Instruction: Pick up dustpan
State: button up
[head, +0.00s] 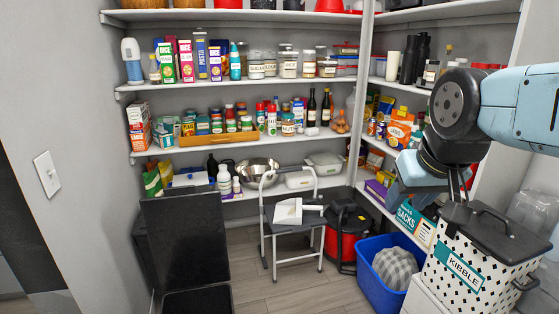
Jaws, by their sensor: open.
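A white dustpan (289,211) lies on the seat of a dark step stool (292,232) with a pale frame, in the middle of the head view. Its short handle points right. My gripper (407,192) hangs down from my arm at the right, in front of the right-hand shelves. It is open, to the right of the dustpan and apart from it. Its fingertips are hard to make out against the boxes behind.
A red and black canister (346,232) stands right of the stool. A blue tub (372,282) holds a checked cloth. A kibble bin (468,262) stands at right front. A black bin (187,240) stands at left. Wooden floor (262,292) is clear in front of the stool.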

aim_at(282, 208)
jog(key=i, duration=2.9)
jog(key=u, duration=0.05)
